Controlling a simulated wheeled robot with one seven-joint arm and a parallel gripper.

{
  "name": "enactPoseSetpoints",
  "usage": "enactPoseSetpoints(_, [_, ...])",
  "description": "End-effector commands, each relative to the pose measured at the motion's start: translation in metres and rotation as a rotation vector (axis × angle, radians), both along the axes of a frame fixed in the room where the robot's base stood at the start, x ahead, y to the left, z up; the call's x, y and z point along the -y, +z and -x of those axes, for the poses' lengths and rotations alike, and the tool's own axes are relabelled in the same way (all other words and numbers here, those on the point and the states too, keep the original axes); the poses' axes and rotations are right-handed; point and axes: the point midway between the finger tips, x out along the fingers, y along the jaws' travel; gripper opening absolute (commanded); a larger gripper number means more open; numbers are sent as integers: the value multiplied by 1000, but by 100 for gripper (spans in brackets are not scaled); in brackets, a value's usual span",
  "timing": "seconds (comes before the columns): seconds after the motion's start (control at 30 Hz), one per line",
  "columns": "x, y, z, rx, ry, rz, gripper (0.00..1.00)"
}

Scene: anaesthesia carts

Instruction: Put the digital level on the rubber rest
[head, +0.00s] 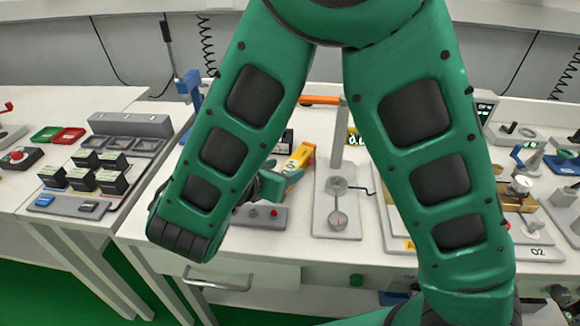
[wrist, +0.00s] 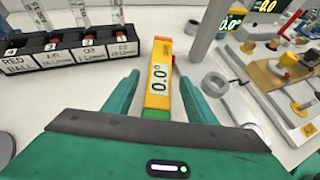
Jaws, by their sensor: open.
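The digital level (wrist: 160,72) is a yellow bar with a pale display reading 0.0° and a green end. In the wrist view it lies on the white bench, lengthwise between my two green fingers. My gripper (wrist: 156,75) is open, with one finger on each side of the level and a visible gap on the left. In the head view the level (head: 301,157) shows just beyond my gripper (head: 278,184), which my arm partly hides. I cannot make out for certain which thing is the rubber rest.
A black vial rack (wrist: 75,50) stands left of the level. A grey stand (head: 337,208) with an upright post is close on the right. A gold-topped device (head: 508,198) is farther right. Black blocks (head: 85,170) and red and green trays (head: 67,137) occupy the left bench.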

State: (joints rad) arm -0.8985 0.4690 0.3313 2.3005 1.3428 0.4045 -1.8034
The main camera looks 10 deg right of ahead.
Motion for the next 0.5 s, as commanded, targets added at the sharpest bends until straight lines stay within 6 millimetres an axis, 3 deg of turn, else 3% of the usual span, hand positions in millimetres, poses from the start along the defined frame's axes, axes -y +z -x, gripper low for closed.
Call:
enactPoseSetpoints(0.23, [-23, 18, 26, 0, 2, -1, 51])
enactPoseSetpoints(0.5, [-24, 24, 30, -39, -26, -27, 55])
